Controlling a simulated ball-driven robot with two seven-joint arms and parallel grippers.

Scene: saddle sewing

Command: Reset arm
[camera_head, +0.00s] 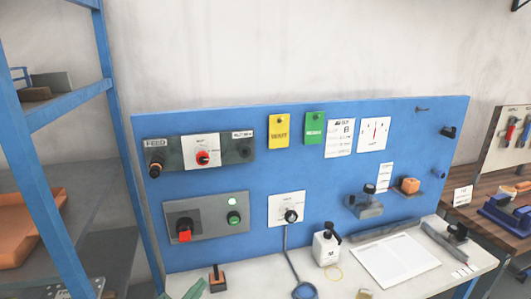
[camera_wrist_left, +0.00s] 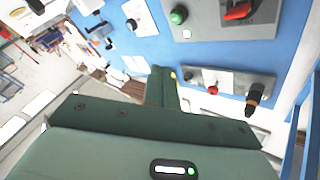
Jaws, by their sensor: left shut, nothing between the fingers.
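My left gripper (camera_wrist_left: 163,90) is dark green and reaches up from the bottom of the left wrist view. Its fingers are together with nothing between them, in front of the blue panel (camera_wrist_left: 240,55). In the head view only a small green part of it (camera_head: 195,289) shows at the bottom edge, left of centre, below the blue panel (camera_head: 270,150). The rest of the arm is out of that view. My right gripper is in neither view.
A white bottle (camera_head: 326,249) and a white sheet (camera_head: 395,262) are on the bench. Blue shelving (camera_head: 62,112) stands at the left.

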